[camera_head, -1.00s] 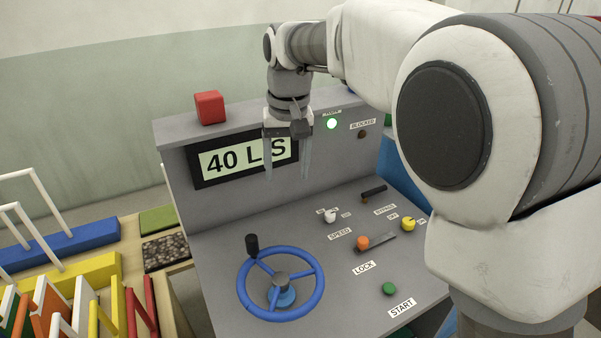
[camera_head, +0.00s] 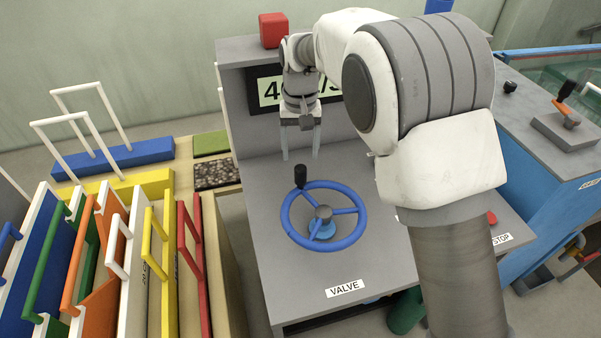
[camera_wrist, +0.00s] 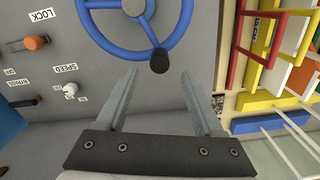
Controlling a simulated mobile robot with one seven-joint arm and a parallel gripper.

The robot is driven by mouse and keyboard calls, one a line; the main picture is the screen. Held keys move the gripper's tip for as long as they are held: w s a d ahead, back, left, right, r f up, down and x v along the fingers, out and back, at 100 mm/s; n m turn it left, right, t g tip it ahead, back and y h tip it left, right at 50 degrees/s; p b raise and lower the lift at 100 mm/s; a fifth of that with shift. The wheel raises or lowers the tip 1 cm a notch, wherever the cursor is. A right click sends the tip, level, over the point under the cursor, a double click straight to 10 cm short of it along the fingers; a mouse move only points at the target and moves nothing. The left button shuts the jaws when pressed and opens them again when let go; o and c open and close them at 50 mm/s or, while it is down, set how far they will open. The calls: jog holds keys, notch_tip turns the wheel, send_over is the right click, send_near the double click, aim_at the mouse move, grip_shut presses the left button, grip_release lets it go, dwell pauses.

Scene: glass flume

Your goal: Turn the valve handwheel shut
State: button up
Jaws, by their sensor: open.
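The blue valve handwheel (camera_head: 324,239) lies on the sloping grey console top, above a VALVE label (camera_head: 345,288). Its black knob (camera_head: 301,175) stands up from the rim on the far left side. In the wrist view the wheel (camera_wrist: 182,22) is at the top, with the knob (camera_wrist: 159,61) at its lower rim. My gripper (camera_head: 301,157) is open and empty, fingers pointing down, just beyond the knob. In the wrist view my gripper (camera_wrist: 165,78) has its fingertips on either side of the knob in the picture; the knob is not gripped.
The console's display (camera_head: 268,92) is partly hidden by my arm. A red block (camera_head: 273,30) sits on top of the console. Coloured panels with handles (camera_head: 130,260) stand at the left. A lock lever (camera_wrist: 36,42) and speed knob (camera_wrist: 70,90) show in the wrist view.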

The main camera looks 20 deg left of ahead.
aim_at(300, 168)
notch_tip(300, 168, down, 8)
jog(key=shift+r, duration=0.1)
jog(key=shift+c, duration=0.2)
grip_shut()
dwell(0.3)
dwell(1.1)
